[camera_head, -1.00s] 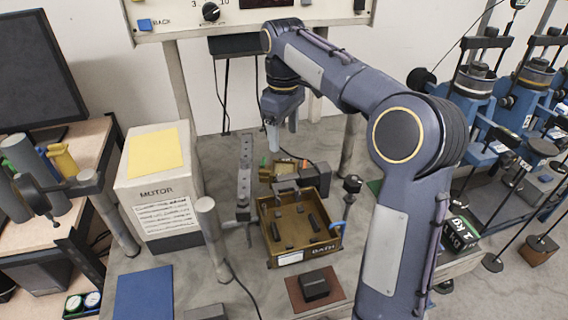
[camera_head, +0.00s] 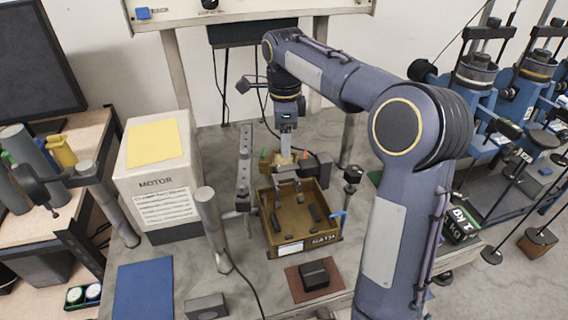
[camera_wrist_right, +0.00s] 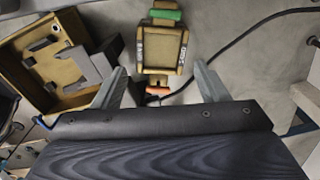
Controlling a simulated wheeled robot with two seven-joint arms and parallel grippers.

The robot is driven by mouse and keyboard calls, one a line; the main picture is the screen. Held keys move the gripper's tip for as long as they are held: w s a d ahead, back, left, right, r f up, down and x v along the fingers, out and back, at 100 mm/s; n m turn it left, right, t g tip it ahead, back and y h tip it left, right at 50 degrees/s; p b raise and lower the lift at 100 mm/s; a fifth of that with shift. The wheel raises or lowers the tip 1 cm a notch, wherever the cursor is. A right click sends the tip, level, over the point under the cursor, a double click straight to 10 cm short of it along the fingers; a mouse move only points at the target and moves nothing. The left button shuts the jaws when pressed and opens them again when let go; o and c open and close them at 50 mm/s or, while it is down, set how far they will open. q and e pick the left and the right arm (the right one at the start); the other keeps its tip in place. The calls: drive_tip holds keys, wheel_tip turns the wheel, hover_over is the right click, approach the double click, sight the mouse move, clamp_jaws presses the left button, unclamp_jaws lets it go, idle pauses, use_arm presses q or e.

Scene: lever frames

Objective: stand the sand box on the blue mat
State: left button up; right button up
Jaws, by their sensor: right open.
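The sand box (camera_wrist_right: 162,50) is a small tan box with a printed label, an orange part at its near end and a green part at its far end. In the head view the sand box (camera_head: 283,159) is partly hidden behind my right gripper (camera_head: 287,144). In the right wrist view the open fingers of my right gripper (camera_wrist_right: 160,78) are spread wide, with the box between and beyond their tips, not gripped. The blue mat (camera_head: 144,292) lies flat and bare at the table's front left. My left gripper is not in view.
The brown bath tray (camera_head: 320,241) with dark pieces stands in front of the sand box. A white motor box (camera_head: 163,208) with a yellow top stands behind the mat. A grey post (camera_head: 212,226), a cable and a dark block on a brown mat (camera_head: 294,284) are nearby.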

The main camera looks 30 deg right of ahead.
sight(286, 160)
drive_tip(key=shift+f+m, duration=0.15)
drive_tip(key=shift+m, duration=0.75)
drive_tip(key=shift+f, duration=0.35)
drive_tip(key=f, duration=0.7)
drive_tip(key=shift+d, duration=0.2)
drive_tip(key=c, duration=1.3)
wheel_tip(286, 160, up, 18)
drive_tip(key=shift+r+p, duration=0.1)
drive_tip(key=shift+p, duration=1)
drive_tip(key=shift+c, duration=0.2)
